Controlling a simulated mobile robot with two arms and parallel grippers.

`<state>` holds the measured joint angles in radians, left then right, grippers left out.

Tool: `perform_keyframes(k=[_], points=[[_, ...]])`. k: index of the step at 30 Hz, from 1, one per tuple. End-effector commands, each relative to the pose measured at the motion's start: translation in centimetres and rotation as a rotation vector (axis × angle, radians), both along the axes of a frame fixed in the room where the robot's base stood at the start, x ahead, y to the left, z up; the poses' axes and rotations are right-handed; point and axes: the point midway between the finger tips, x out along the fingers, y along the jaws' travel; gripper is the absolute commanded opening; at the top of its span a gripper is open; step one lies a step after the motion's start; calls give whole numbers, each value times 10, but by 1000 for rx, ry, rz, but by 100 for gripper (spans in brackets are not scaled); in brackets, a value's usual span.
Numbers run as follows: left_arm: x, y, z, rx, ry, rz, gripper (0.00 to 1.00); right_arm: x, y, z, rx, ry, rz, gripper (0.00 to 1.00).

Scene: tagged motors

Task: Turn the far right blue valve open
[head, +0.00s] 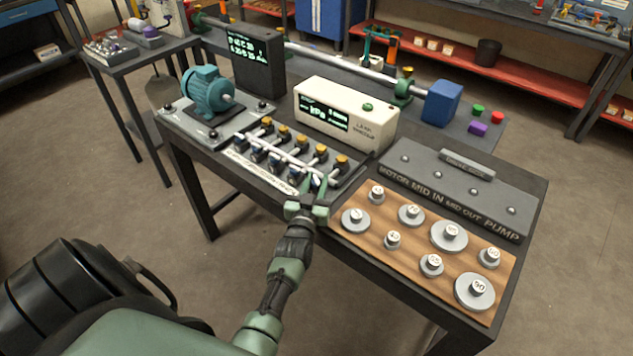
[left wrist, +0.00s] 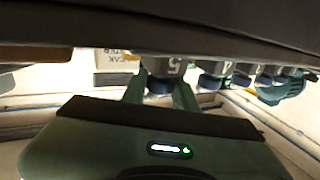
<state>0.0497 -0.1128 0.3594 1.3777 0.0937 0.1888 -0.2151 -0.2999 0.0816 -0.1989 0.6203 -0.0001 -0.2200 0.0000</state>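A manifold (head: 250,168) with a row of several valves stands on the dark bench. Its blue valve knobs face the front edge, with yellow-orange caps behind them. The far right blue valve (head: 317,181) is at the right end of the row, partly hidden by my left gripper (head: 317,187). In the left wrist view, the blue knob (left wrist: 159,86) sits under a grey block marked 5. The fingers of my left gripper (left wrist: 159,96) are apart, one on each side of this knob. I cannot tell whether they touch it. My right gripper is not in view.
A cream meter box (head: 345,115) stands behind the manifold. A teal motor (head: 208,92) is at left. A wooden board (head: 370,240) with several numbered weights lies right of my gripper. A grey labelled plate (head: 460,185) lies behind that board.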

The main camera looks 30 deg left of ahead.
Motion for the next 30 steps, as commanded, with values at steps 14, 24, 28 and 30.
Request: perform_keyframes(k=[14, 24, 28, 30], points=[[-1, 2, -2, 11, 3, -148, 0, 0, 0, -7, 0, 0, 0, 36], [-1, 2, -5, 12, 6, -421, 0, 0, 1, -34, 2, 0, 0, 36], [-1, 2, -7, 11, 7, -527, 0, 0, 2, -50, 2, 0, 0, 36], [0, 2, -7, 11, 7, -582, 0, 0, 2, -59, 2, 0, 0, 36]])
